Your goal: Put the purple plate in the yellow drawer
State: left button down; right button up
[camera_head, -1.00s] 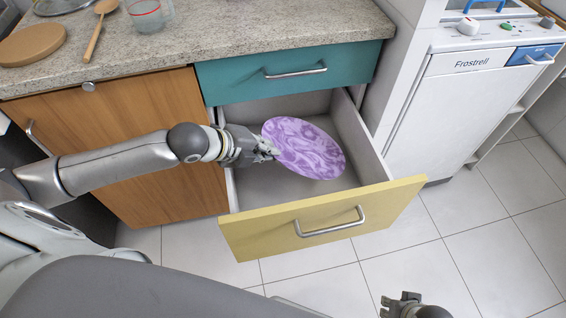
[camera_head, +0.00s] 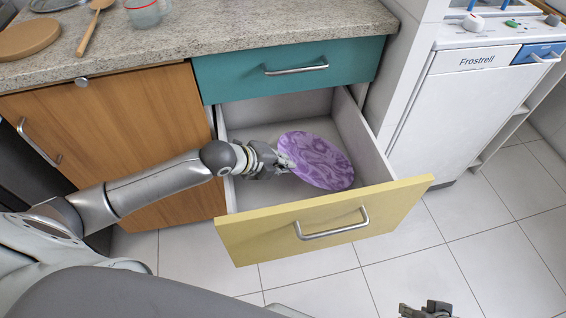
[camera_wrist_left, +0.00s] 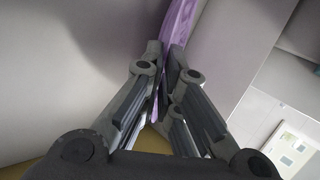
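The purple plate (camera_head: 318,160) has a marbled pattern and is tilted inside the open yellow drawer's space, toward its right side. My left gripper (camera_head: 282,161) is shut on the plate's left edge. In the left wrist view the fingers (camera_wrist_left: 160,85) pinch the rim of the purple plate (camera_wrist_left: 180,25). The yellow drawer (camera_head: 325,221) is pulled out, with a grey interior and a metal handle on its front. Whether the plate touches the drawer floor, I cannot tell. My right gripper (camera_head: 428,309) is at the bottom edge, mostly cut off.
A closed teal drawer (camera_head: 290,70) sits above the yellow one. The counter (camera_head: 220,30) holds a wooden spoon (camera_head: 94,27), a round board (camera_head: 29,39) and a glass (camera_head: 143,13). A white Frostrell appliance (camera_head: 470,115) stands to the right. The tiled floor in front is clear.

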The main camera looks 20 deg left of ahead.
pick_arm(q)
jog(key=c, duration=1.6)
grip_release()
jog(key=shift+c, duration=0.2)
